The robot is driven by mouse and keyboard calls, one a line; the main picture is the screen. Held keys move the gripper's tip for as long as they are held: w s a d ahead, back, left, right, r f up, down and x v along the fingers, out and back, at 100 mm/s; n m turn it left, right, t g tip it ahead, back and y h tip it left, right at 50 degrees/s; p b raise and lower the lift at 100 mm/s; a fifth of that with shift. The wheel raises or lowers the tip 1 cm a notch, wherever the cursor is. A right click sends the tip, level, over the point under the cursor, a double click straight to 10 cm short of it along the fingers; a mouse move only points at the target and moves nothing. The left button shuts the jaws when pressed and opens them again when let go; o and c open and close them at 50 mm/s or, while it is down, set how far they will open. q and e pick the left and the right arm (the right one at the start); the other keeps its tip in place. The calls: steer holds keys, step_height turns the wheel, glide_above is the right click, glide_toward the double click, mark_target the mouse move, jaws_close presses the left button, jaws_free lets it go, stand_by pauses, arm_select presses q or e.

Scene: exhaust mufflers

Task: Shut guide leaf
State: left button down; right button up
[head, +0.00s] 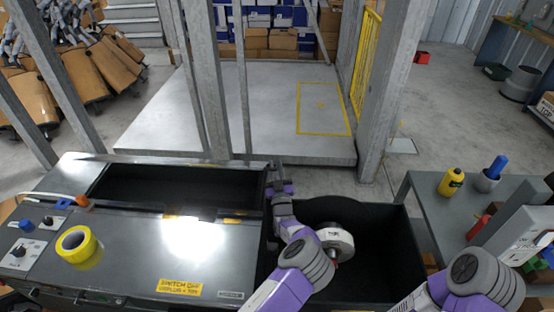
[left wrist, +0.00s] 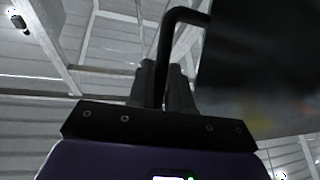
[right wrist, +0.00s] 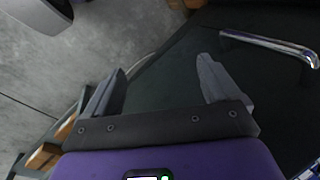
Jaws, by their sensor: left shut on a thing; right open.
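My left gripper (head: 282,172) is at the right end of the grey bench's dark opening in the head view. In the left wrist view its two fingers (left wrist: 166,75) are shut on a thin black bent rod (left wrist: 183,17), which rises between them and turns right at its top. A dark, blurred surface (left wrist: 262,70) fills the right of that view. I cannot tell for sure which part is the guide leaf. My right gripper (right wrist: 160,88) is open and empty in the right wrist view, in front of a dark panel (right wrist: 185,65). It is outside the head view.
The bench (head: 130,260) carries a yellow tape roll (head: 76,246) and a switch box. A dark bin (head: 375,215) stands beside it. A grey side table (head: 425,190) holds a yellow bottle (head: 451,182). A metal bar handle (right wrist: 270,45) shows in the right wrist view.

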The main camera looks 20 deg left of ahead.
arm_select(q)
steer(key=shift+s+d+f+n+t+y, duration=0.1)
steer(key=shift+s+f+n+t+y, duration=0.1)
steer(key=shift+s+f+t+y, duration=0.3)
steer(key=shift+s+f+n+t+y, duration=0.1)
steer(key=shift+s+f+n+t, duration=0.15)
steer(key=shift+f, duration=0.45)
steer(key=c, duration=1.1)
jaws_free()
steer(key=shift+p+v, duration=0.85)
steer(key=shift+v, duration=3)
steer(key=shift+c, duration=0.2)
